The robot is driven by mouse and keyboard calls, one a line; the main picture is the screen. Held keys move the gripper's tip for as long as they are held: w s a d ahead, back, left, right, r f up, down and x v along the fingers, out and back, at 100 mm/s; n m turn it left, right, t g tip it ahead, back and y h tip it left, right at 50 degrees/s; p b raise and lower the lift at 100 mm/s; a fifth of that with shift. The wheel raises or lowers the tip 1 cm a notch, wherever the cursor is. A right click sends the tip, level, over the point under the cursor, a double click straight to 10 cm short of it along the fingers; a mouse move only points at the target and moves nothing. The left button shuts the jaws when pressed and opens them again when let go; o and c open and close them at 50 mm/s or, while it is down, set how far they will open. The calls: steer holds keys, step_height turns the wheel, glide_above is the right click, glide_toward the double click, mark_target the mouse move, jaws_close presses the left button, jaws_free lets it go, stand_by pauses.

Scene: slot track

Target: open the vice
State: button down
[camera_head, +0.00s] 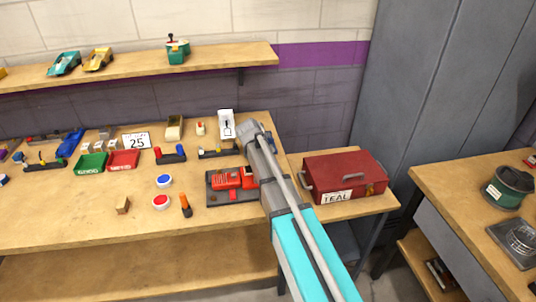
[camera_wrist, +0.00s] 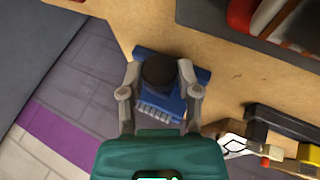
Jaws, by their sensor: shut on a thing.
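The blue vice (camera_wrist: 160,107) shows in the wrist view at the edge of the wooden bench, with a ribbed light-blue part at its front. A dark round knob (camera_wrist: 159,71) sits on top of it. My gripper (camera_wrist: 159,76) has one finger on each side of the knob and is shut on it. The knob hides the middle of the vice, so I cannot tell how far its jaws are apart. In the head view my arm covers this spot, and neither the vice nor my fingers can be made out.
A red machine on a dark plate (camera_head: 215,197) stands left of my arm. A red toolbox (camera_head: 345,171) labelled TEAL stands right of it. A white card stand (camera_head: 226,118) is just behind. The bench front (camera_head: 60,225) is mostly clear.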

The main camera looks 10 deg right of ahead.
steer(key=shift+s+a+f+n+h+b, duration=0.1)
steer(key=shift+n+h+b, duration=0.05)
steer(key=shift+h+b, duration=0.45)
steer(key=shift+f+n+h+b, duration=0.15)
steer(key=shift+h+b, duration=0.2)
steer(key=shift+h, duration=0.35)
steer(key=shift+r, duration=0.15)
steer(key=shift+c, duration=1.5)
jaws_free()
